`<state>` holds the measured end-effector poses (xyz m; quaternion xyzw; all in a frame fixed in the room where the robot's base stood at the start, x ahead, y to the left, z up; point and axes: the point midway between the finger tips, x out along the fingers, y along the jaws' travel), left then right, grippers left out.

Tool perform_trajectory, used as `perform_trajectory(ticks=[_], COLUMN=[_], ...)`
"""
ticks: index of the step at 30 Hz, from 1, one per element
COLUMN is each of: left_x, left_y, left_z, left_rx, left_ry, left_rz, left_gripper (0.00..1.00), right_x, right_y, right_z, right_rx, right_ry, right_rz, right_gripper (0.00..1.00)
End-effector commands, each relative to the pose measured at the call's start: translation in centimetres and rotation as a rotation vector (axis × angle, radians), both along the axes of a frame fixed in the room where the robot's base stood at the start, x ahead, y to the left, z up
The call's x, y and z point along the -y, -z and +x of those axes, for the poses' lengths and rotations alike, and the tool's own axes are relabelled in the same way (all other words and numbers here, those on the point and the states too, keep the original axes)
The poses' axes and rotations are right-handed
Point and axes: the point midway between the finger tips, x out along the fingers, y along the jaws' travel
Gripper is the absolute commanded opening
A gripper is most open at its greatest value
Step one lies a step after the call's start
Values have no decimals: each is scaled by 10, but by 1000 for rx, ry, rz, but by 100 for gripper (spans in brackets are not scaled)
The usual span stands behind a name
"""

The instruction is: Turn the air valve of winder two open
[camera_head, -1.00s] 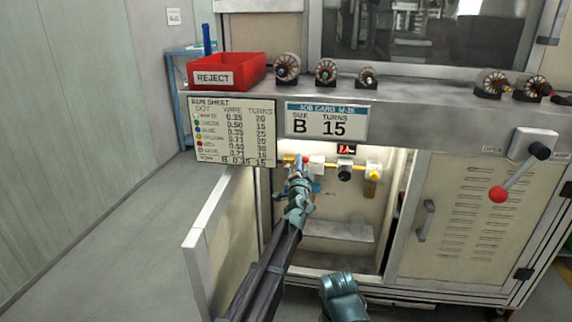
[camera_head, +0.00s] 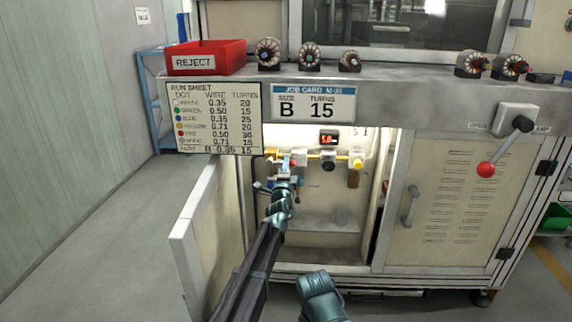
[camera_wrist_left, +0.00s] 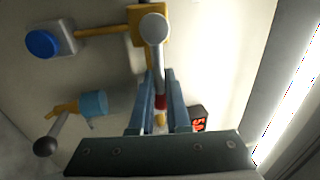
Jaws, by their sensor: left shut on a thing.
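My left gripper (camera_head: 285,176) reaches into the open lit cabinet under the counter. In the left wrist view its two blue fingers (camera_wrist_left: 159,108) are closed about a thin part with a red band (camera_wrist_left: 161,101), which looks like the valve's handle. A grey round-ended piece (camera_wrist_left: 153,28) stands in line with it, in front of a yellow fitting (camera_wrist_left: 135,13).
A lit red display (camera_head: 328,138), a black knob (camera_head: 328,165) and a yellow-ended fitting (camera_head: 355,163) sit right of the gripper. The open cabinet door (camera_head: 205,228) stands left of my arm. A red-balled lever (camera_head: 486,169) is at the right. A blue knob (camera_wrist_left: 43,43) and black-balled lever (camera_wrist_left: 45,146) are nearby.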

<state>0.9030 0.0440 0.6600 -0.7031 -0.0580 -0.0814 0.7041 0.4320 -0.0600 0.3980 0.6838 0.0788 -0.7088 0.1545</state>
Motion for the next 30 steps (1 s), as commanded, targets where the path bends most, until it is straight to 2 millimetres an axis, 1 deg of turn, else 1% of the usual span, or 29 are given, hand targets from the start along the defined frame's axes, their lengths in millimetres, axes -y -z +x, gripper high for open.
perform_trajectory(ticks=[1,13,14,18,19,26,30], left_x=[3,3,3,3,3,1,1], left_y=[1,2,2,2,2,1,3], left_z=[-1,-1,-1,-1,-1,-1,-8], left_rx=[-3,-5,-5,-4,-4,-2,-2], left_ry=[5,6,6,7,6,3,2], left_rz=[7,14,14,13,12,11,11], left_gripper=[0,0,16,42,44,44,44], right_x=[0,0,0,0,0,0,0], right_y=[1,1,1,1,1,1,3], right_z=[0,0,0,0,0,0,0], right_rx=[0,0,0,0,0,0,0], right_ry=[0,0,0,0,0,0,0], right_rz=[0,0,0,0,0,0,0], right_gripper=[55,55,55,55,55,55,55])
